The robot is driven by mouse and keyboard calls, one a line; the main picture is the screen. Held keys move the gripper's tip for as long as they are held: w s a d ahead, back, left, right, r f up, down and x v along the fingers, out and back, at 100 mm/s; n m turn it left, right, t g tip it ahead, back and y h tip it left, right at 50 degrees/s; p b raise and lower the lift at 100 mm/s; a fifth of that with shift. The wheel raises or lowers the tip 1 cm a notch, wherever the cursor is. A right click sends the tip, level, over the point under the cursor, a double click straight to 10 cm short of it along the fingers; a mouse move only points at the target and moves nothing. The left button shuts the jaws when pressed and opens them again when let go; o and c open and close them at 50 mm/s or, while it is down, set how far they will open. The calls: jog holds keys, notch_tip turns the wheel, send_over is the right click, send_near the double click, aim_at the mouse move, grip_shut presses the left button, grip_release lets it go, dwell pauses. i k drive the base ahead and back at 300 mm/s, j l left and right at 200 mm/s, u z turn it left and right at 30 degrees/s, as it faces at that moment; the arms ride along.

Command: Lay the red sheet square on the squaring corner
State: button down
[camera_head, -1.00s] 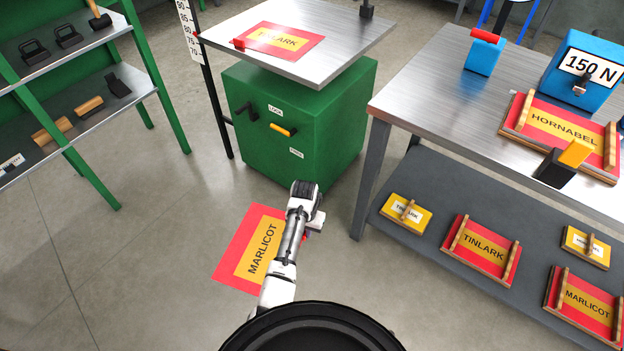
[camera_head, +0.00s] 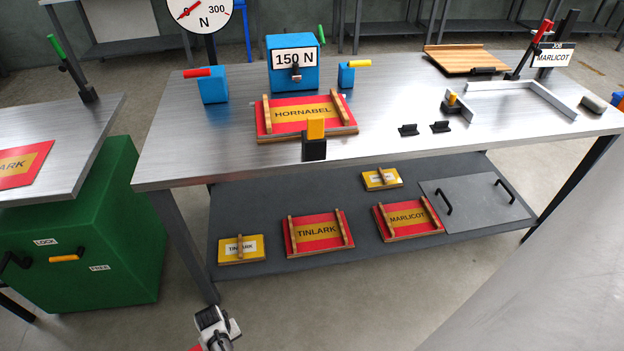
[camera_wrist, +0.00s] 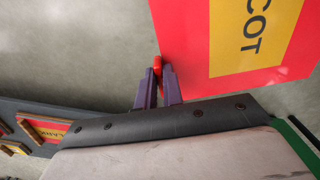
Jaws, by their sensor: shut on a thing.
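The red sheet (camera_wrist: 230,40), with a yellow panel whose visible letters read "COT", fills the upper right of the wrist view. In the head view my gripper (camera_head: 215,322) is low at the bottom edge, in front of the bench, and the sheet is almost wholly out of frame. The squaring corner (camera_head: 545,92), an L of pale metal rails, lies on the right part of the bench top, far from my gripper. Its bed looks empty.
The steel bench (camera_head: 400,125) carries black stops (camera_head: 440,127), a wooden board (camera_head: 467,60), a grey block (camera_head: 594,104) and a HORNABEL die (camera_head: 302,114). Its lower shelf (camera_head: 350,252) holds several dies. A green cabinet (camera_head: 90,240) stands left. Floor before the bench is clear.

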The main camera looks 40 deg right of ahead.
aim_at(516, 107)
jog(key=l+z, duration=0.1)
jog(key=z, duration=2.1)
jog(key=i+l+z, duration=0.1)
jog(key=i+l, duration=0.5)
jog(key=i, duration=0.05)
